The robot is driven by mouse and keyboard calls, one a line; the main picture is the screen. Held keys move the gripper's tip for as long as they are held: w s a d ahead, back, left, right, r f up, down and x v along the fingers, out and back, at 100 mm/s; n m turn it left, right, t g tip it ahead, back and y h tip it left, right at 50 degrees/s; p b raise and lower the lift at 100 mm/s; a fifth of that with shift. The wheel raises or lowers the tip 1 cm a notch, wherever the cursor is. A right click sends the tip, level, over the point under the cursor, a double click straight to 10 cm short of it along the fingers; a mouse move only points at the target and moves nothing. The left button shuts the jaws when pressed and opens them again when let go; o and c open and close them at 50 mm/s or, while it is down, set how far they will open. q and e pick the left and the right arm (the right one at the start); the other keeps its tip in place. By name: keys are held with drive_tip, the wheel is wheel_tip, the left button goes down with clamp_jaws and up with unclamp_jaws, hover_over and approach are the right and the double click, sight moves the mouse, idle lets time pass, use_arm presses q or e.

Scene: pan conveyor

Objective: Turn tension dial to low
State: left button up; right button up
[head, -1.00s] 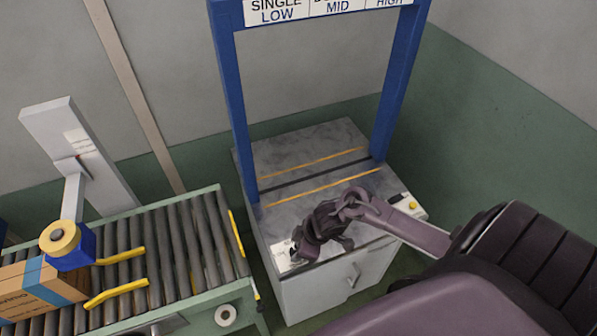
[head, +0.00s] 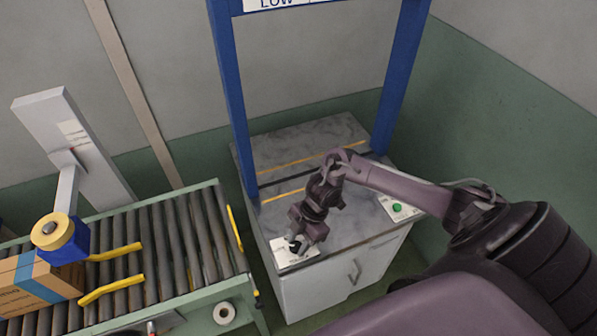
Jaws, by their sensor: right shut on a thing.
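The tension dial sits on a small white panel (head: 283,258) at the front left corner of the grey strapping machine top (head: 360,229). The dial itself is mostly hidden by my right gripper (head: 296,246). My right gripper points down at the panel and is shut on the dial. The dial's pointer and markings are too small and covered to read. A sign (head: 277,4) at the top of the blue frame shows part of the word LOW. My left gripper is not in the head view.
A roller conveyor (head: 207,222) with a taped cardboard box (head: 28,290) stands at the left. A blue arch (head: 233,110) rises over the machine. A panel with a green button (head: 397,208) is at the machine's right. Floor at the right is mostly hidden by my arm.

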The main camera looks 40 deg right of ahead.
drive_tip(key=shift+n, duration=0.3)
idle(0.4)
drive_tip(key=o, duration=1)
drive_tip(key=shift+c, duration=0.2)
drive_tip(key=b+v, duration=0.1)
drive_tip(key=v, duration=0.7)
drive_tip(key=shift+w+f, duration=0.1)
